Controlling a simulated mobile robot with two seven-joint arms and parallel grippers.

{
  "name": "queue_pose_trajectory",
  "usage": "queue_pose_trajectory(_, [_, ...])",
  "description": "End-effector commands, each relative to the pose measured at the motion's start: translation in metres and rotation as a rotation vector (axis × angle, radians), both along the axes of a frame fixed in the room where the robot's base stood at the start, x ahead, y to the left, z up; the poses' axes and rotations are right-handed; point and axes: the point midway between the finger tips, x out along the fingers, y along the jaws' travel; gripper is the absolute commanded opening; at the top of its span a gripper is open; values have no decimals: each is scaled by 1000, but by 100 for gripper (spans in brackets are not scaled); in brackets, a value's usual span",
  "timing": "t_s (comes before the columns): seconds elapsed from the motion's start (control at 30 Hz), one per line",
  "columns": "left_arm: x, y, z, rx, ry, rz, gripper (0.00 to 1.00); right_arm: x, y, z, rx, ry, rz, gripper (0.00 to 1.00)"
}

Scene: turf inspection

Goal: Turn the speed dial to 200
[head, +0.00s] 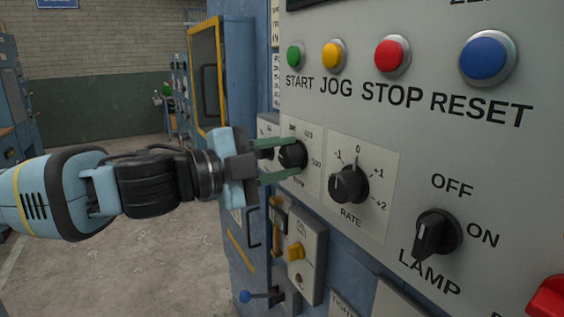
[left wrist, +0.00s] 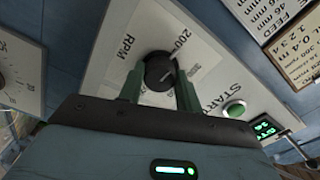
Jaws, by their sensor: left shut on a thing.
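The speed dial (head: 292,153) is a round black knob on a white plate at the left of the grey panel. My left gripper (head: 294,157) reaches it from the left, with one green finger above and one below the knob, shut on it. In the left wrist view the dial (left wrist: 157,68) sits between the two finger ends. The plate there reads RPM and 200, with a fainter mark to the right. A pale line shows on the knob toward the 200 side, but its exact setting is unclear. My right gripper is not in view.
The black RATE knob (head: 349,184) is close to the right of the dial, and the LAMP knob (head: 437,235) is farther right. START (head: 294,56), JOG, STOP and RESET buttons run above.

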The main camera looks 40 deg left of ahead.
Motion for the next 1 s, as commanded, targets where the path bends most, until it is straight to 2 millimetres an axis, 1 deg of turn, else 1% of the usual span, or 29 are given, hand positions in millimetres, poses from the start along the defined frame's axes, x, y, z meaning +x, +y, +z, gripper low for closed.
queue_pose_trajectory(0.3, [0,0,-1,-96,42,-2,11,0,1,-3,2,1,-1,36])
queue_pose_trajectory(0.8, [0,0,-1,-112,48,-2,11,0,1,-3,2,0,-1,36])
queue_pose_trajectory(0.83, [0,0,-1,-112,48,-2,37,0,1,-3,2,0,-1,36])
queue_pose_trajectory(0.97, [0,0,0,-111,48,-1,54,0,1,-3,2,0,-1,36])
queue_pose_trajectory(1.0, [0,0,0,-111,47,0,56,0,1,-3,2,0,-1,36])
